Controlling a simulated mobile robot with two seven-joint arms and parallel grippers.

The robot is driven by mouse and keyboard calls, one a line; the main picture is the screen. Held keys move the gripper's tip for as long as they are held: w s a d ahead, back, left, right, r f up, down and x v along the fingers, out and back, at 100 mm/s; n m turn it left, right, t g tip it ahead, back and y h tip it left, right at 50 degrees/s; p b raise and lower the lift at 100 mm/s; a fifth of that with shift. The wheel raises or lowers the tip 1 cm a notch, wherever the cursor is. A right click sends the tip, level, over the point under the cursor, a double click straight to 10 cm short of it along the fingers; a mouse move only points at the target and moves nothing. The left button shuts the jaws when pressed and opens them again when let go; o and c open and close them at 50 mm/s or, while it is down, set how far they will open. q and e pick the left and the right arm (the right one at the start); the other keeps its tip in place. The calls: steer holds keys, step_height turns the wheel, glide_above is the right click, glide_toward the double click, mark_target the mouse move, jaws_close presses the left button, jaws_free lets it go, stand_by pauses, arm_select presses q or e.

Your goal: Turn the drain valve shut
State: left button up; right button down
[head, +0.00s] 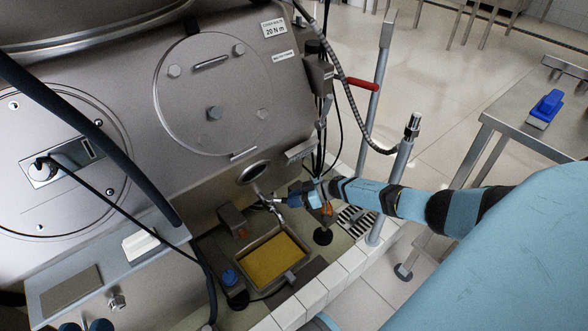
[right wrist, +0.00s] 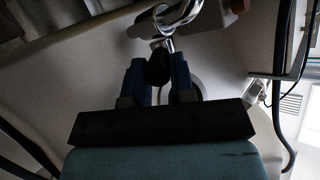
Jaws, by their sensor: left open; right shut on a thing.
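The drain valve (head: 277,207) is a small chrome fitting low on the steel machine, beside a yellow-filled tray. In the right wrist view its bent chrome part (right wrist: 178,18) runs down to a dark knob (right wrist: 158,68) on a thin stem. My right gripper (head: 290,199) reaches in from the right at the valve. In the right wrist view its blue fingers (right wrist: 159,75) are shut on the dark knob, one on each side. My left gripper (head: 86,326) shows only as blue fingertips at the bottom left edge, apart and empty. Its rest is out of frame.
The tray (head: 302,262) of yellow liquid lies in a tiled floor pit below the valve. A floor grate (head: 355,221) and a metal post (head: 391,185) stand close to my right arm. A steel table (head: 520,140) with a blue brush (head: 545,106) is at the right.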

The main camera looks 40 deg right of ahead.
steer(key=c, duration=1)
jaws_free()
steer(key=shift+o, duration=0.2)
